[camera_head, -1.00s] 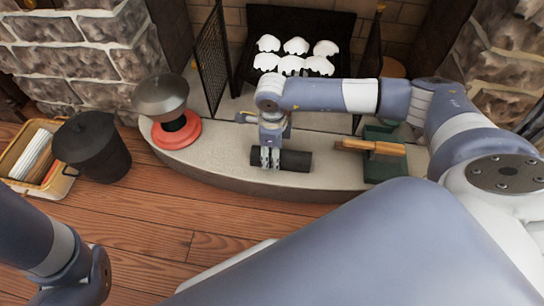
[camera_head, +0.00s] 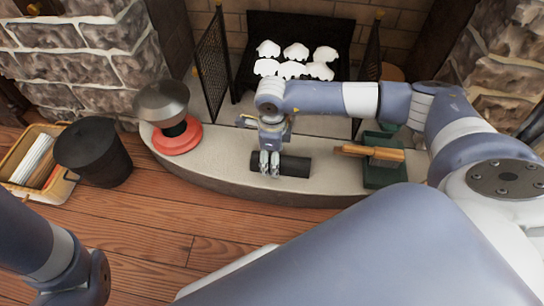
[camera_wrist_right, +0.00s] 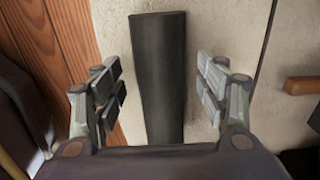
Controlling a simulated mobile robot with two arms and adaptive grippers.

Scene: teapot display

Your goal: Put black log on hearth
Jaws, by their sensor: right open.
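The black log (camera_head: 295,165) lies flat on the pale stone hearth (camera_head: 222,160), near its curved front edge. It also shows in the right wrist view (camera_wrist_right: 159,75), lying lengthwise between my finger pads with a gap on both sides. My right gripper (camera_head: 270,172) is above the log's left part in the head view. In the right wrist view it is open (camera_wrist_right: 161,97) and empty, apart from the log. My left arm shows at the lower left of the head view, but its gripper fingers are out of view.
A red round base with a metal bowl-like top (camera_head: 163,103) stands at the hearth's left. A green tray (camera_head: 385,172) with a wooden-handled tool is at right. A black bucket (camera_head: 94,152) and a basket (camera_head: 42,165) stand on the wooden floor. A mesh screen (camera_head: 212,65) stands behind.

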